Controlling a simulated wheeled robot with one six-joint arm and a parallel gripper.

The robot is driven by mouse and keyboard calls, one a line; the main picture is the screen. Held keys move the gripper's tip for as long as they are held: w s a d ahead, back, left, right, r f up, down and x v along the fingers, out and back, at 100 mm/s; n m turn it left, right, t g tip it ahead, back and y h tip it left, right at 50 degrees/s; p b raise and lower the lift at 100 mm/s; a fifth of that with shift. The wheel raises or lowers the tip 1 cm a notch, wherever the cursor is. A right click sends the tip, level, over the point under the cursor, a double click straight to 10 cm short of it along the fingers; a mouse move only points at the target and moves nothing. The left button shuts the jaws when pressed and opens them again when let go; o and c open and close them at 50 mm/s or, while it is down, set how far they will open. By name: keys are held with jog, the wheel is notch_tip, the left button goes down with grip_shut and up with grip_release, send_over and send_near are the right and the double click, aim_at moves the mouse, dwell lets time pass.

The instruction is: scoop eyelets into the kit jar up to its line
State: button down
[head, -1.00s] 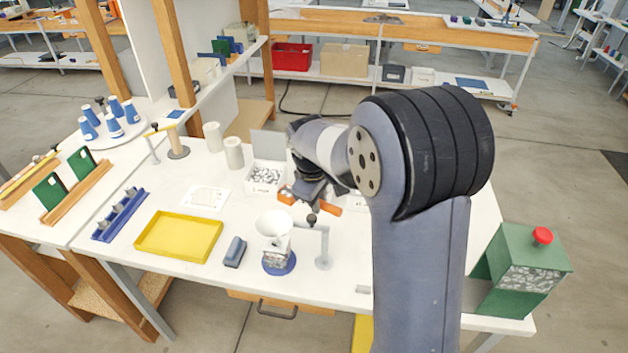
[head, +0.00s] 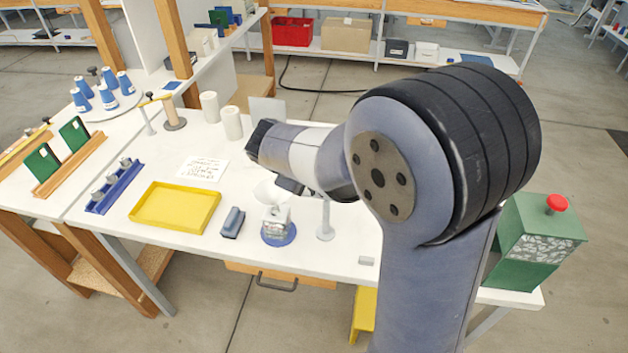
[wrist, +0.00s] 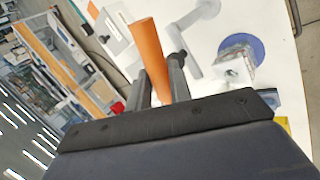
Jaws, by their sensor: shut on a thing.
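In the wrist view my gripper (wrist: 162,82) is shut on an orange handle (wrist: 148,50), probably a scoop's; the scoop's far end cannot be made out. In the head view my arm hides the gripper. The kit jar (head: 276,217), clear and silvery, stands on a round blue base (head: 279,239); it also shows in the wrist view (wrist: 235,68), right of the handle and apart from it. A white funnel (head: 268,193) shows above the jar, partly behind my arm. The eyelet bin is hidden in the head view. The fill line is too small to tell.
A white post (head: 325,222) stands just right of the jar. A blue-grey block (head: 232,222) and a yellow tray (head: 175,222) lie to its left. Two white cylinders (head: 232,123) stand behind. A green box with a red button (head: 538,250) is at the right.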

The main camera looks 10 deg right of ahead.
jog(key=s+a+f+t+h+b, duration=0.1)
jog(key=t+h+b, duration=0.1)
jog(key=b, duration=0.7)
jog(key=s+a+f+t+h+b, duration=0.1)
jog(key=t+h+b, duration=0.2)
jog(key=b, duration=0.5)
jog(key=s+a+f+t+h+b, duration=0.1)
jog(key=t+b, duration=0.3)
jog(key=b, duration=0.5)
jog(key=shift+s+a+h+b, duration=0.15)
jog(key=shift+s+h+b, duration=0.25)
jog(key=shift+h, duration=0.5)
jog(key=shift+r, duration=0.1)
dwell(0.5)
